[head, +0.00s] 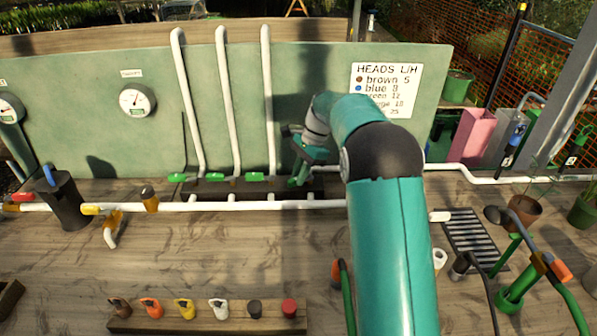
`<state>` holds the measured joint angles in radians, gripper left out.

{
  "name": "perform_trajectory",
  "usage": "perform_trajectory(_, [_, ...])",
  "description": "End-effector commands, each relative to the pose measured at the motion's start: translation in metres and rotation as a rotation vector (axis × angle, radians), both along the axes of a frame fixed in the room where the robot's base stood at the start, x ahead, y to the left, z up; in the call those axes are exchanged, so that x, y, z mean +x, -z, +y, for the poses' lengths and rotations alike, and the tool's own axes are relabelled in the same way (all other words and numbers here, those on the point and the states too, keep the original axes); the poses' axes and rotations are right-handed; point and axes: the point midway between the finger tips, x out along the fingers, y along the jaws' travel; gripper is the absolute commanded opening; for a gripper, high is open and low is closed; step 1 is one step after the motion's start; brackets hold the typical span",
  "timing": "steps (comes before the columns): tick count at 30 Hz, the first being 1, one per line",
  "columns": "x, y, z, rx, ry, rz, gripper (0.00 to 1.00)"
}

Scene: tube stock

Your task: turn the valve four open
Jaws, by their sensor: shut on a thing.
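A row of valves with green handles sits on a dark manifold (222,189) at the foot of the green board. Three handles show clearly: the first (177,178), the second (214,177) and the third (255,177), each pointing left. My gripper (298,180) is at the fourth place, at the right end of the row, pointing down. It is shut, apparently on the handle of valve four. That handle is mostly hidden by the gripper, so I cannot tell its angle. My teal arm hides the space to the right of it.
A white horizontal pipe (230,206) runs in front of the manifold. Three white pipes (266,100) rise behind it. A gauge (137,100) and a sign (385,90) are on the board. Hose heads stand on a wooden rack (205,325) in front.

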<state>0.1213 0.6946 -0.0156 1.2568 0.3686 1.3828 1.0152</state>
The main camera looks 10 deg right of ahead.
Motion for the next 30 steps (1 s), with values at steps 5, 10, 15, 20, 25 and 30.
perform_trajectory(5, [-0.005, 0.0, -0.003, 0.0, -0.166, -0.002, 0.0])
perform_trajectory(10, [-0.01, 0.0, -0.006, -0.001, -0.328, -0.001, 0.0])
perform_trajectory(15, [-0.014, 0.0, -0.009, 0.0, -0.49, -0.002, 0.0])
perform_trajectory(20, [-0.018, 0.0, -0.013, 0.0, -0.642, -0.001, 0.0])
perform_trajectory(25, [-0.021, 0.0, -0.018, -0.001, -0.792, -0.001, 0.0])
perform_trajectory(30, [-0.022, -0.001, -0.022, -0.001, -0.915, -0.002, 0.0])
